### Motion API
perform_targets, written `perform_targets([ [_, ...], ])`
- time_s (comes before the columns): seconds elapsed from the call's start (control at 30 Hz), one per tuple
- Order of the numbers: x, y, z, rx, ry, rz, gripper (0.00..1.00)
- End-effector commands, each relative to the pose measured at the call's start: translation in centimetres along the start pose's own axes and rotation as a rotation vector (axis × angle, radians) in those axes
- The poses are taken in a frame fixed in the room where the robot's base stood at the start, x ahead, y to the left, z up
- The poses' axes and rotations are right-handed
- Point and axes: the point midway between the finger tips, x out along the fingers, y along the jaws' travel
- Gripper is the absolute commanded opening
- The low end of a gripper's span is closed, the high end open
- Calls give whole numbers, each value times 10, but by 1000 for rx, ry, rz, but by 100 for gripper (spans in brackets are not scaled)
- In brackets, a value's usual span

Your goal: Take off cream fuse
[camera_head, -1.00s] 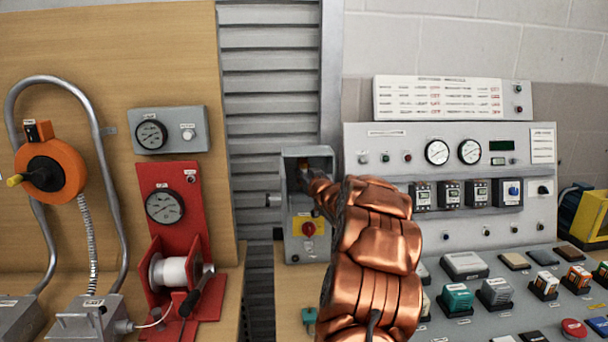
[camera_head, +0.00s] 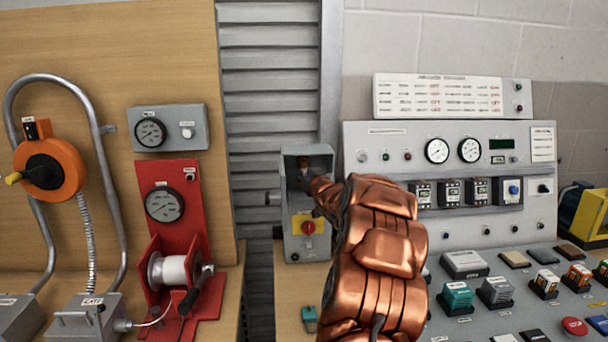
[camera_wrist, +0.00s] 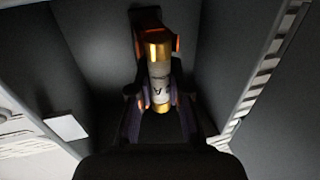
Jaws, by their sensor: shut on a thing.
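The cream fuse (camera_wrist: 160,78), a pale cylinder with brass end caps, stands upright in the middle of the wrist view, inside a dark enclosure. My gripper (camera_wrist: 158,100) is shut on it, with a finger on each side of its lower part. The upper cap lies close to an orange-lit holder; I cannot tell whether they touch. In the head view my gripper (camera_head: 307,178) reaches into the open upper part of a grey switch box (camera_head: 292,232). The fuse is not clear there, being small and partly behind my arm.
The box has a red rotary knob (camera_head: 308,227) on a yellow plate below the opening. Its side walls stand close around my gripper. A control panel (camera_head: 470,225) with gauges is to the right. A red winch stand (camera_head: 182,240) is to the left.

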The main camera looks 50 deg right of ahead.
Motion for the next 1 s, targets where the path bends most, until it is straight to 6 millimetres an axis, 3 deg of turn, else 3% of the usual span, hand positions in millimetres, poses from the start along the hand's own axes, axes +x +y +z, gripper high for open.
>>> perform_targets([
  [1.0,-20,-6,0,0,1,0,0],
])
